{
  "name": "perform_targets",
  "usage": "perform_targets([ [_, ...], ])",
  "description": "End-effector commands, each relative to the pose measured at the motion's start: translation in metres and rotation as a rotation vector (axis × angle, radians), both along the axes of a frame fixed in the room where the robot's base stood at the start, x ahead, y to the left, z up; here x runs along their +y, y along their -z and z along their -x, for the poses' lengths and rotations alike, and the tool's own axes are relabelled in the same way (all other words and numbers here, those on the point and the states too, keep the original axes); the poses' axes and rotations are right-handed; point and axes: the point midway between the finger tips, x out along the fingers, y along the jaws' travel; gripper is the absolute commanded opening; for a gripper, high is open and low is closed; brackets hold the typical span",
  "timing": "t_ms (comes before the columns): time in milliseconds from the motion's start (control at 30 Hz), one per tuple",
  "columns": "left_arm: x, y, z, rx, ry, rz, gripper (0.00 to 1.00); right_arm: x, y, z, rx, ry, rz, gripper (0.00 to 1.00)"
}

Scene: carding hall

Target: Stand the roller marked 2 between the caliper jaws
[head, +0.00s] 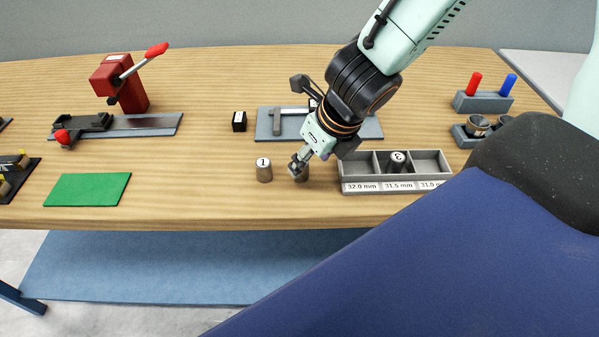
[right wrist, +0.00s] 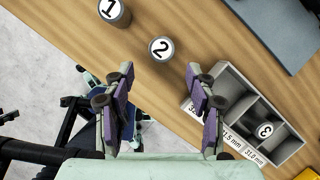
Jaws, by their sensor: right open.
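The roller marked 2 (right wrist: 161,48) stands upright on the bench. In the right wrist view it lies just ahead of the gap between the fingertips of my open right gripper (right wrist: 160,78), with nothing held. In the head view my right gripper (head: 299,163) is above this roller (head: 302,176) and hides most of it. The roller marked 1 (head: 264,170) stands to its left and also shows in the wrist view (right wrist: 114,12). The caliper (head: 277,123) is on a grey plate (head: 265,132) behind, partly hidden by my right arm. My left gripper is out of view.
A grey tray (head: 345,170) with size labels stands to the right, the roller marked 3 (head: 397,161) in its middle compartment. A black block (head: 239,121) sits left of the caliper plate. A green mat (head: 88,189) and a red lever press (head: 120,85) are farther left.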

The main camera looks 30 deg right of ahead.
Motion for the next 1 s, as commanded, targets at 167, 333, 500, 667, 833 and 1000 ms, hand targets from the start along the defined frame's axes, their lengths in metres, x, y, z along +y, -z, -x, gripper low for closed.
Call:
perform_targets([
  [167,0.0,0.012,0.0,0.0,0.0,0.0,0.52,0.0,0.016,-0.012,0.001,-0.004,0.005,0.56],
  [333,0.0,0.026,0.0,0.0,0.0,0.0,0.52,0.002,0.037,-0.027,0.002,-0.005,0.003,0.56],
  [500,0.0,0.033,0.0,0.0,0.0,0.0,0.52,0.004,0.046,-0.033,0.001,-0.006,0.002,0.56],
  [667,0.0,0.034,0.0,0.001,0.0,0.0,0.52,0.004,0.047,-0.034,0.001,-0.005,0.001,0.56],
  [833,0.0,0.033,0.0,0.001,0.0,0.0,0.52,0.004,0.046,-0.033,0.001,-0.005,0.001,0.54],
  [1000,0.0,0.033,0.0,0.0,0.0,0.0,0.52,0.004,0.046,-0.033,0.001,-0.005,0.001,0.39],
])
